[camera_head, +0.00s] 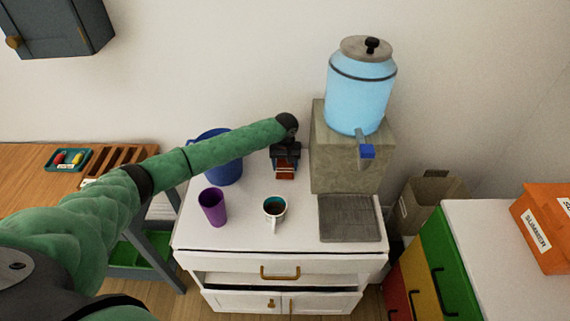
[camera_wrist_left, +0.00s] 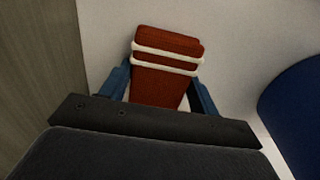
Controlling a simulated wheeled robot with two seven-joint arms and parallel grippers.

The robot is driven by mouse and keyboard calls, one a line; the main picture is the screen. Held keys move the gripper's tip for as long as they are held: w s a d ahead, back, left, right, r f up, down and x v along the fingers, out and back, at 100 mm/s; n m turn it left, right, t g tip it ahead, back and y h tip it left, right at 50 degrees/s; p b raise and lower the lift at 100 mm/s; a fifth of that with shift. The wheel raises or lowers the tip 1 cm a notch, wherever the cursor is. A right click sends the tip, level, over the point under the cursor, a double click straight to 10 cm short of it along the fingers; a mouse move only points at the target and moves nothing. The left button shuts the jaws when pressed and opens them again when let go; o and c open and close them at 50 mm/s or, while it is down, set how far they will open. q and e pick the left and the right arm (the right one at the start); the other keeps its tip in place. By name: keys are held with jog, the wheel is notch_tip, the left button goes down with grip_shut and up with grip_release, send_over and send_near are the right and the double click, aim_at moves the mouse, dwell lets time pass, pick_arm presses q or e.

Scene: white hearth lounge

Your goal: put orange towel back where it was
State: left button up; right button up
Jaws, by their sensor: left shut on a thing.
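The orange towel (camera_wrist_left: 162,85) is a folded, rust-orange cloth with two white stripes, seen between the blue fingers of my left gripper (camera_wrist_left: 165,90) in the left wrist view. In the head view the towel (camera_head: 286,174) shows as a small reddish patch below my left gripper (camera_head: 286,163). The gripper is shut on the towel, over the back of the white cabinet top (camera_head: 245,235), between the blue bucket and the stone block. I cannot tell whether the towel touches the cabinet top. My right gripper is not in view.
A blue bucket (camera_head: 226,170) stands left of the gripper, partly behind my arm. A stone block (camera_head: 346,165) with a light blue dispenser (camera_head: 360,95) stands right. A purple cup (camera_head: 213,208), a mug (camera_head: 274,209) and a grey drip tray (camera_head: 349,222) are in front.

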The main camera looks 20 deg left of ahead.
aim_at(285, 164)
pick_arm(q)
jog(key=o, duration=1.1)
jog(key=shift+f, duration=0.1)
jog(key=shift+c, duration=0.2)
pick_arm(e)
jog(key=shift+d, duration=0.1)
pick_arm(q)
jog(key=shift+r, duration=0.3)
notch_tip(285, 164, up, 12)
jog(key=b, duration=0.4)
jog(key=shift+f+b, duration=0.15)
jog(key=shift+b, duration=0.2)
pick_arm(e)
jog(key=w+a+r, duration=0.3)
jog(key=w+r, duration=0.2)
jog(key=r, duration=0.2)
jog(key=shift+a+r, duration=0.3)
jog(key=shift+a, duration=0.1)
